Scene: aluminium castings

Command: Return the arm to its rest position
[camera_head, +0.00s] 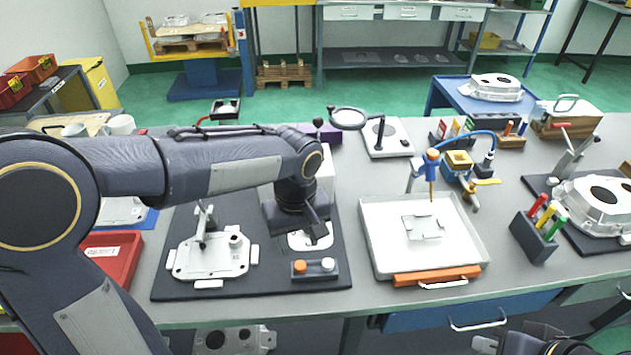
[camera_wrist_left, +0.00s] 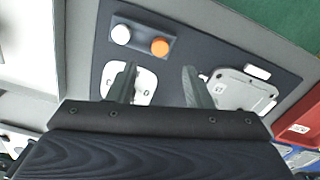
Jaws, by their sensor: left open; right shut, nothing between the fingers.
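My left arm comes in from the left across the bench. My left gripper (camera_head: 314,232) points down above the dark mat (camera_head: 170,284), over a small white plate (camera_head: 300,241). In the left wrist view its two fingers (camera_wrist_left: 158,84) are apart with nothing held between them. The small plate (camera_wrist_left: 145,87) shows beneath, near one finger. A light metal casting (camera_head: 212,259) lies on the mat left of the gripper; it shows beside the other finger in the wrist view (camera_wrist_left: 238,90). My right gripper (camera_head: 515,343) is partly in view at the bottom right, below the bench front, shut and empty.
A dark block with white and orange knobs (camera_head: 315,269) sits near the mat's front. A white tray (camera_head: 376,236) with an orange front strip is to the right. A pen holder (camera_head: 533,238) and large casting (camera_head: 604,208) stand further right. A red bin (camera_head: 112,261) is left.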

